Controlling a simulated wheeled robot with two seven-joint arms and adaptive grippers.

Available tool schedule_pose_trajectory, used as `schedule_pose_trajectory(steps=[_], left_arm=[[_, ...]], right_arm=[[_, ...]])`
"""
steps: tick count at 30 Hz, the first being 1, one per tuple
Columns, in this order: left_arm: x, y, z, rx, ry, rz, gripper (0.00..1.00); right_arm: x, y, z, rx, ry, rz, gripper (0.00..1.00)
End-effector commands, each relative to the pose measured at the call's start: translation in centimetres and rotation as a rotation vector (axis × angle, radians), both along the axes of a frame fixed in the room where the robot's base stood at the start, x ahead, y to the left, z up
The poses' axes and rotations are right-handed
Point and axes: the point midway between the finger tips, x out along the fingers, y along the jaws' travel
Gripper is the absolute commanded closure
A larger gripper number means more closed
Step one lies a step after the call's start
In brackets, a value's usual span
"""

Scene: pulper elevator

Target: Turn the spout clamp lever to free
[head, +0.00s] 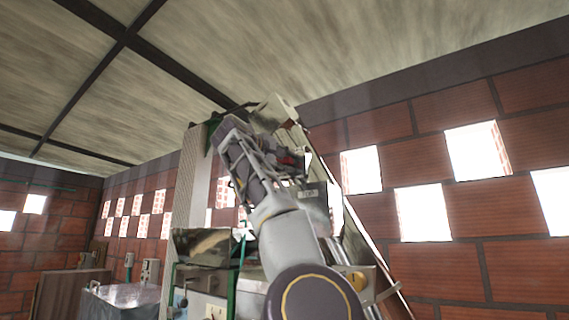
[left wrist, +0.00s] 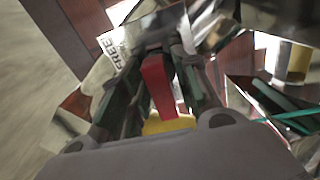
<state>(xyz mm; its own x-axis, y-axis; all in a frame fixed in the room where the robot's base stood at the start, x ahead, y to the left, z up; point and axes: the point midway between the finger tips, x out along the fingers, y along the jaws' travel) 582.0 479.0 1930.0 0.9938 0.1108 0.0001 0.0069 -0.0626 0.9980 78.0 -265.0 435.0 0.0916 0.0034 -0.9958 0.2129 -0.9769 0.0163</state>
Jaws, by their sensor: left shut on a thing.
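The red spout clamp lever (left wrist: 158,88) stands between the two fingers of my left gripper (left wrist: 160,75) in the left wrist view. The gripper is shut on it. A plate marked FREE (left wrist: 114,47) is just beyond the lever, at its upper left. In the head view my left gripper (head: 280,158) is raised against the upper part of the tall machine, and a little of the red lever (head: 291,158) shows at its right side. The fingers and wrist hide most of the clamp and spout there. My right gripper is in neither view.
The elevator's tall light casing (head: 187,175) rises behind my arm, with its pale head (head: 274,108) close to the gripper. A metal hopper (head: 203,245) is lower left. A brick wall (head: 415,135) with openings stands behind; the space right of the machine looks free.

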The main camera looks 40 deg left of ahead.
Motion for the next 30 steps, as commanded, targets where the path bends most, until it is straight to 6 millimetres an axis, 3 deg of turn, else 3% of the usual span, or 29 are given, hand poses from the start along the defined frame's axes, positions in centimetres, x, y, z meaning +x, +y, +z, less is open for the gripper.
schedule_pose_trajectory(steps=[11,30], left_arm=[[0.0,0.1,-0.2,0.248,0.033,0.002,0.93],[0.1,0.0,0.1,0.85,0.101,0.001,0.93]], right_arm=[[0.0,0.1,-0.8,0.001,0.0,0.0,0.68],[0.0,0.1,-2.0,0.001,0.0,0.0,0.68]])
